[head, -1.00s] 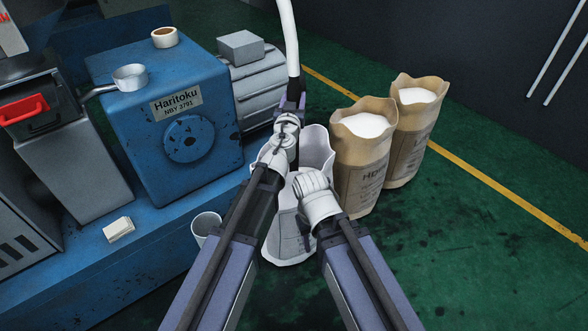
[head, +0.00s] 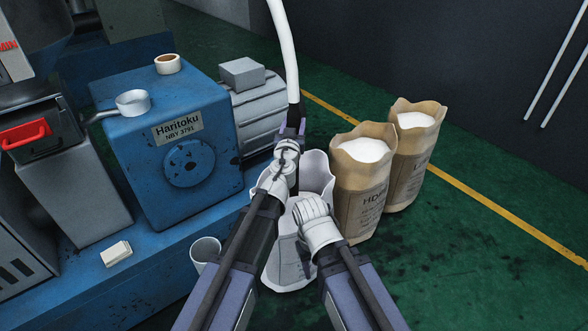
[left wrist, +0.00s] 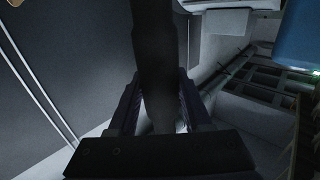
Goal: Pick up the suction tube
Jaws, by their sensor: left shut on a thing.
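The suction tube (head: 286,55) is a white hose with a black lower end. It hangs from the top of the head view. My left gripper (head: 292,128) is shut on the black end, above a white open bag (head: 318,172). The left wrist view shows the dark tube (left wrist: 157,70) running up between the two fingers of my left gripper (left wrist: 160,110). My right arm comes in from the lower right, and its white wrist joint is in front of the white bag. The right gripper's fingers are not visible.
Two brown paper bags (head: 361,195) (head: 413,165) filled with white material stand to the right. Green floor (head: 480,260) is open at right.

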